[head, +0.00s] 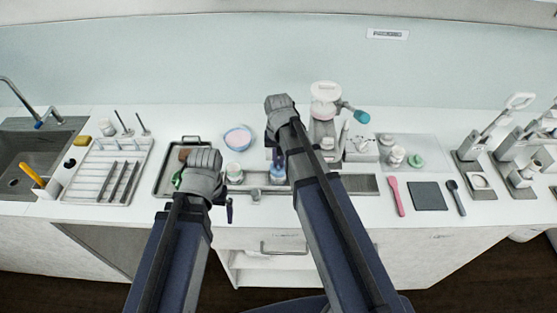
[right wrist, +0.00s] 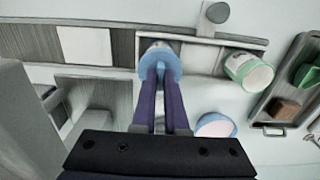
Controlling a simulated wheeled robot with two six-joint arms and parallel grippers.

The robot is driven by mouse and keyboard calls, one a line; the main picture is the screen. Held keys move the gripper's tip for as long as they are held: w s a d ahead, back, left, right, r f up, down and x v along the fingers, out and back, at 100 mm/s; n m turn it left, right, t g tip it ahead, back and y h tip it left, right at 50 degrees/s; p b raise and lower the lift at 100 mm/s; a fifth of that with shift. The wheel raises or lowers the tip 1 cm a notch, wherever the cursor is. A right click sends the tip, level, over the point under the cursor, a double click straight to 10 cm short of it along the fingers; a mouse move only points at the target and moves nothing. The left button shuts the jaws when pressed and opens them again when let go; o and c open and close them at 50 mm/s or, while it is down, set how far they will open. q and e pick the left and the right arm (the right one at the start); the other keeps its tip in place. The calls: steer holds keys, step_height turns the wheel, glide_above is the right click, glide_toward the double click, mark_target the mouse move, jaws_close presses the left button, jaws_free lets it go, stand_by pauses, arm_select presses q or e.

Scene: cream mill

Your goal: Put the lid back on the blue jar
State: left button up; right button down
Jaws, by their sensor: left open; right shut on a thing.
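My right gripper (right wrist: 162,78) is shut on a light blue round lid (right wrist: 172,67), seen at the fingertips in the right wrist view. In the head view the fingers of my right gripper (head: 277,160) point down at the blue jar (head: 278,178), on the narrow grey strip at the counter's front. The lid is at the top of the jar; I cannot tell whether it is seated or just above, and the fingers hide part of both. My left gripper (head: 199,208) is open and empty near the counter's front edge, partly hidden behind its own arm.
A white jar with a green rim (head: 234,173) stands left of the blue jar. Behind it is a blue-rimmed bowl (head: 238,139) with pink contents. A metal tray (head: 163,178) lies further left. A machine (head: 324,125) stands behind to the right.

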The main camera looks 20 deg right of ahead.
steer(key=shift+f, duration=0.15)
steer(key=c, duration=0.9)
jaws_free()
steer(key=shift+o, duration=0.4)
steer(key=o, duration=0.4)
steer(key=shift+o, duration=0.2)
steer(key=shift+r+p, duration=2.2)
steer(key=shift+r, duration=0.15)
